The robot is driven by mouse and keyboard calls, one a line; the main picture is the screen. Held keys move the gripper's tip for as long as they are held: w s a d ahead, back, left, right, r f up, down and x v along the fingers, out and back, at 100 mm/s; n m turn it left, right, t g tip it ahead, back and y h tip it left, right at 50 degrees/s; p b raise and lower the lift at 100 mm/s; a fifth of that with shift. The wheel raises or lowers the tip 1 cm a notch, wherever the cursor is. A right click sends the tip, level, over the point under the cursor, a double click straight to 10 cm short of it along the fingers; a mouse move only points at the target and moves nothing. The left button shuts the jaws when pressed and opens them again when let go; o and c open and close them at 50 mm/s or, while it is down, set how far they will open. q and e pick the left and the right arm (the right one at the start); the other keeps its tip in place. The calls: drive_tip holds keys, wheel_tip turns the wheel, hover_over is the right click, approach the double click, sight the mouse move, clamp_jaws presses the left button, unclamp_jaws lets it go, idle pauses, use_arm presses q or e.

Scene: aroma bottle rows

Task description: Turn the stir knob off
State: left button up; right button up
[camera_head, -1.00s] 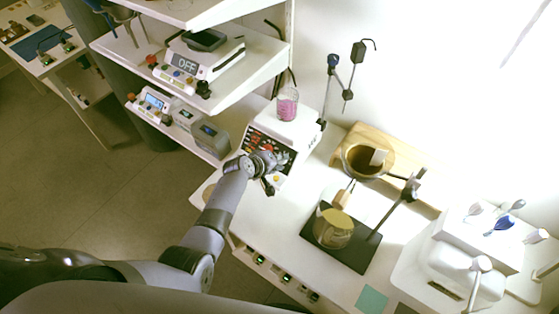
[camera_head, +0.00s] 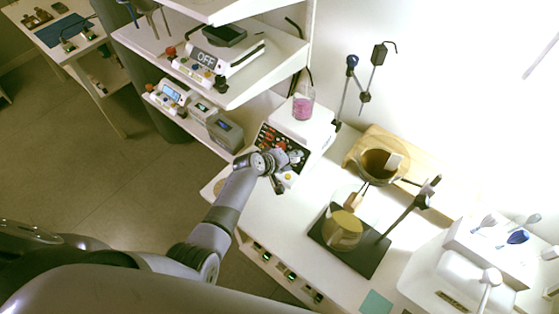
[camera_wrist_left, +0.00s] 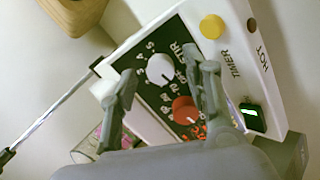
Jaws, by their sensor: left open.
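The hot plate stirrer is a white box with a black panel (camera_head: 268,135), on the bench below the shelves. In the left wrist view the open fingers (camera_wrist_left: 168,72) appear on either side of the white knob. I cannot tell whether they touch it. My right gripper is out of view.
A yellow knob (camera_wrist_left: 212,27) marked TIMER and a green-lit switch (camera_wrist_left: 252,117) are on the same device. A beaker of pink liquid (camera_head: 303,105) stands on top. A stand with a glass vessel (camera_head: 342,230) is to the right. Shelves with instruments (camera_head: 220,60) are up left.

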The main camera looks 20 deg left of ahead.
use_arm(q)
drive_tip(key=v, duration=1.1)
idle(0.3)
